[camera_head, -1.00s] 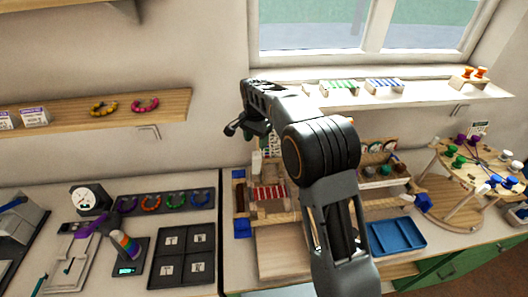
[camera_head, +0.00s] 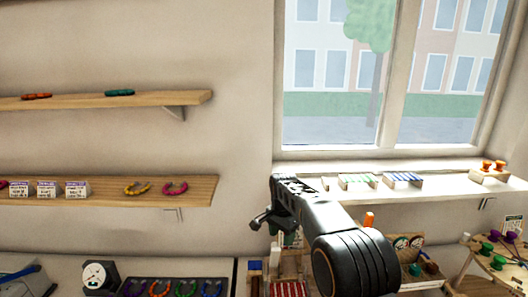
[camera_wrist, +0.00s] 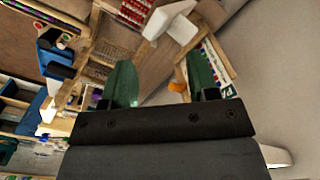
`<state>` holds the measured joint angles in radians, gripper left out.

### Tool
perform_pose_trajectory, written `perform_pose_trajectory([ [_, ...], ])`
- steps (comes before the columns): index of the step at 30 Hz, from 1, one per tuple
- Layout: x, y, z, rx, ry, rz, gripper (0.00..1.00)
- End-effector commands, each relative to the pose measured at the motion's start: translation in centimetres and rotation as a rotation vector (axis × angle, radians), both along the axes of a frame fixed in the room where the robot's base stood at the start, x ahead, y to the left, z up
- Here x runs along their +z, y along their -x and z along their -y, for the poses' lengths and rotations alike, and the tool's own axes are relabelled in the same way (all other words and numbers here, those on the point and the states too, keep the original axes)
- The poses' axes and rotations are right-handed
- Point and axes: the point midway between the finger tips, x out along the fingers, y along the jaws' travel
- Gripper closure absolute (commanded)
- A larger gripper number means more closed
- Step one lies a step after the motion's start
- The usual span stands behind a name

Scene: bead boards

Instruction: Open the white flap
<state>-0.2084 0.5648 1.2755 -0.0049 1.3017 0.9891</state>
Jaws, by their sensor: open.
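My gripper (camera_head: 262,220) is open in the head view, above the wooden bead rack at the back of the bench. In the wrist view its two green fingertips (camera_wrist: 161,78) stand apart with nothing between them. A white angular piece (camera_wrist: 172,20) shows just beyond the fingertips, beside the wooden rack (camera_wrist: 103,62); it may be the white flap, but I cannot tell whether it is open or shut. The gripper looks apart from it. In the head view my arm hides much of the rack, and I cannot pick out the flap there.
A window sill (camera_head: 450,190) with small bead boards runs close behind my arm. A wooden shelf (camera_head: 100,191) with bead rings and cards is on the left wall. A round wooden stand (camera_head: 507,250) with coloured spools is at right. A blue tray part (camera_wrist: 55,75) shows in the wrist view.

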Motion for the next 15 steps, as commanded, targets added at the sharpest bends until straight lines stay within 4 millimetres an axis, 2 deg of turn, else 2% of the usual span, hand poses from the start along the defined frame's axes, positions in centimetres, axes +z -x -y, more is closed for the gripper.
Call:
perform_pose_trajectory([
  [8,0.9,1.0,1.3,0.027,-0.004,0.022,0.46],
  [15,2.2,3.2,2.7,0.098,-0.008,0.062,0.46],
])
